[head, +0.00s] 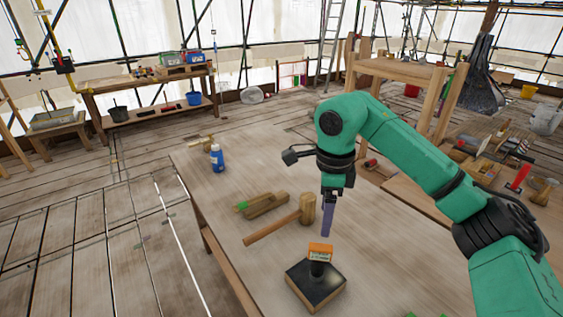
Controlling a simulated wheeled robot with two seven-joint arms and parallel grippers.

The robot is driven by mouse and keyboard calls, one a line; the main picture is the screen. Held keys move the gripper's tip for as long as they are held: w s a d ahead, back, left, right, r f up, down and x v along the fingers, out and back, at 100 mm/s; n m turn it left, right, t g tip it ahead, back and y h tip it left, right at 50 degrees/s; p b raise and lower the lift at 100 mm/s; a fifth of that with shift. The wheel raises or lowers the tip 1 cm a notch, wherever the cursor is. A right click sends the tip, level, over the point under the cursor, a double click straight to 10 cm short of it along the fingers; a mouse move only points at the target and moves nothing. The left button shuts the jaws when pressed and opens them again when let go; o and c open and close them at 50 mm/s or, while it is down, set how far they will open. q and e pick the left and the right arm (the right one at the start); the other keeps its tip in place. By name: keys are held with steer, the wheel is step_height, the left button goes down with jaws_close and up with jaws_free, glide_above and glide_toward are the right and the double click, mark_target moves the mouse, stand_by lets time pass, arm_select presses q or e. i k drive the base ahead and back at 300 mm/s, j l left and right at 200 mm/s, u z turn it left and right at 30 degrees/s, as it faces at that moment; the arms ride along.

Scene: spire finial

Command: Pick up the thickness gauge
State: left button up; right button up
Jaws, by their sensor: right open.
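The thing that looks like the thickness gauge (320,252) is a small block with an orange top and a pale face. It sits above a dark square block with light wooden sides (313,292) near the front of the table. My right gripper (327,232) points down just above and behind the orange block, apart from it. The gripper is open, with nothing seen between its purple-blue fingers. My left gripper is not in view.
On the wooden table (400,265), a wooden mallet (283,226) lies left of the gripper, beside a wooden piece with a green part (261,204). A blue bottle (217,158) stands farther back. More tools lie at the right. The table right of the dark block is mostly clear.

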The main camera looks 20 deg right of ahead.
mark_target(318, 262)
steer(key=k+j, duration=0.5)
steer(key=k, duration=0.2)
steer(key=k+j, duration=0.5)
steer(key=k, duration=0.15)
